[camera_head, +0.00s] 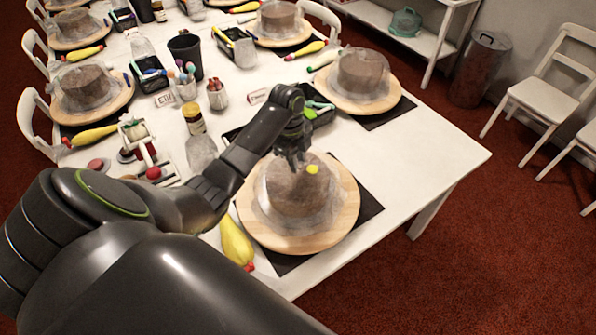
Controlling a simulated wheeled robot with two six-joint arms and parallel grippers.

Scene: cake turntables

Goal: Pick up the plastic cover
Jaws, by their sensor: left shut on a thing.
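The clear plastic cover (266,196) is a crumpled, see-through film draped over the brown cake (303,197) on the nearest round wooden turntable (335,229). A small yellow spot (313,169) shows on top of it. My left arm reaches in from the left. My left gripper (295,163) points down at the back part of the cake's top, shut on the film there. The cover still lies around the cake, and its fingertip contact is small and partly hidden. My right gripper is not in view.
A yellow piping bag (236,242) lies left of the turntable on the white table. A glass jar (202,155) and a black tray (321,117) stand behind my forearm. Another covered cake (363,72) is farther back. The table's right part is clear.

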